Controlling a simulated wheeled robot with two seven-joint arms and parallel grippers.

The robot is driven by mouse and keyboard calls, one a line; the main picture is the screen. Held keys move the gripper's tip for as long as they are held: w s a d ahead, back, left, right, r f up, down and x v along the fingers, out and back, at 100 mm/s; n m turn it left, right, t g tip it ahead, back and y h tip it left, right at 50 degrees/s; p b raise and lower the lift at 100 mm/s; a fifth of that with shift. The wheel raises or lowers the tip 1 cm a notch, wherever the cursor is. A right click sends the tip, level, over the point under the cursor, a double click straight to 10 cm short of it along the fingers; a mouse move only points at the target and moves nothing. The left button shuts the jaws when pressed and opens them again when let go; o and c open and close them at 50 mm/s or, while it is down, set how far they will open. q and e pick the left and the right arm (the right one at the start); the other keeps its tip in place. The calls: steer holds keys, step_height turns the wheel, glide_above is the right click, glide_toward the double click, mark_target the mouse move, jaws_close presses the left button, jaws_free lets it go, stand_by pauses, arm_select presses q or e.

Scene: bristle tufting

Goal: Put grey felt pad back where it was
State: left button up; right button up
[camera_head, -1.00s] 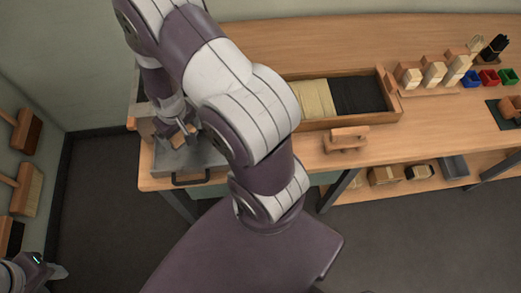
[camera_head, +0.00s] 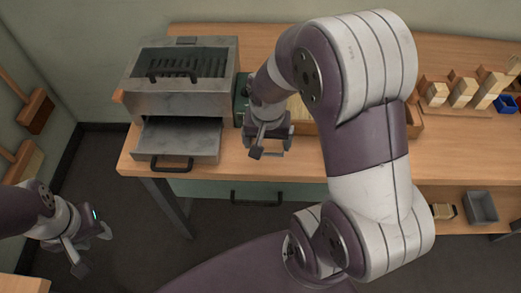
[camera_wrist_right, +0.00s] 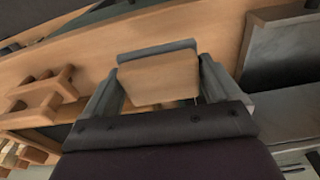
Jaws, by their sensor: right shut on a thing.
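A wooden block with a grey strip along its far edge, which looks like the grey felt pad (camera_wrist_right: 160,78), sits between the two fingers of my right gripper (camera_wrist_right: 158,85) in the right wrist view. In the head view my right gripper (camera_head: 266,146) is over the front of the bench, just right of the pulled-out metal tray; the pad is hard to make out there. My left gripper (camera_head: 88,250) is low at the left, off the bench, with its fingers apart and empty.
The metal box (camera_head: 180,95) with its pulled-out tray (camera_head: 180,140) stands at the bench's left end. In the right wrist view a wooden stand (camera_wrist_right: 40,100) is on the left. My right arm hides much of the bench's middle. Blocks (camera_head: 463,90) and a blue bin (camera_head: 506,104) are at right.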

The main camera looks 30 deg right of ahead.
steer(key=w+f, duration=0.1)
steer(key=w, duration=0.2)
steer(key=w+a+f, duration=0.1)
steer(key=shift+w+f, duration=0.25)
steer(key=shift+f, duration=0.1)
step_height(320, 180, down, 4)
steer(key=shift+r+b, duration=0.15)
steer(key=shift+b, duration=0.2)
steer(key=shift+f, duration=0.25)
steer(key=o, duration=0.9)
steer(key=r, duration=0.4)
steer(key=s+r+p, duration=0.1)
steer(key=r, duration=0.7)
steer(key=shift+s+a+p, duration=0.15)
steer(key=shift+a+p, duration=0.25)
steer(key=s+a+f+n, duration=0.1)
steer(key=s+a+n, duration=0.3)
steer(key=s+n, duration=0.3)
steer(key=shift+s+f+y, duration=0.2)
steer(key=shift+f+y, duration=0.15)
steer(key=shift+y, duration=0.05)
steer(key=shift+a, duration=0.1)
